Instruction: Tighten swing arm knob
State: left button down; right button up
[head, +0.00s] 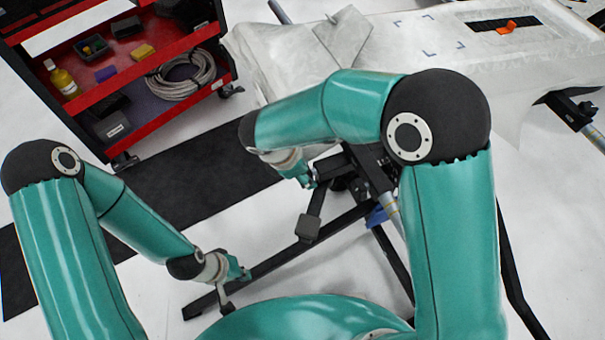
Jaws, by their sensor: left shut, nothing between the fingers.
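The swing arm stand (275,262) is a black metal frame with dark bars, low in the middle of the head view. No knob can be made out clearly on it. My left gripper (227,303) is small, dark and shut with nothing in it, near the lower left end of a black bar. Whether it touches the bar cannot be told. My right wrist (290,162) reaches in beside the stand's dark upper joint (345,180). My right gripper's fingers cannot be told apart from the dark parts there. A grey block (308,228) sits at the end of a dark piece below that wrist.
A large panel under white film (405,75) lies behind, with an orange tool (505,27) on it. A red tool cart (125,90) with a coiled cable (180,75) and a yellow bottle (63,80) stands at upper left. Pale floor (130,182) with black bands lies between.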

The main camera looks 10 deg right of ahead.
jog(key=t+b, duration=0.1)
jog(key=b, duration=0.3)
jog(key=t+b, duration=0.2)
jog(key=b, duration=0.3)
jog(key=m+t+y+b, duration=0.1)
jog(key=t+b, duration=0.1)
jog(key=b, duration=0.2)
jog(key=shift+s+d+f+b, duration=0.15)
jog(key=shift+s+f+b, duration=0.2)
jog(key=shift+f+b, duration=0.05)
jog(key=shift+r+b, duration=0.2)
jog(key=shift+b, duration=0.35)
jog(key=o, duration=1.2)
jog(key=shift+c, duration=0.2)
jog(key=shift+t, duration=0.3)
jog(key=v, duration=1.2)
jog(key=shift+d, duration=0.1)
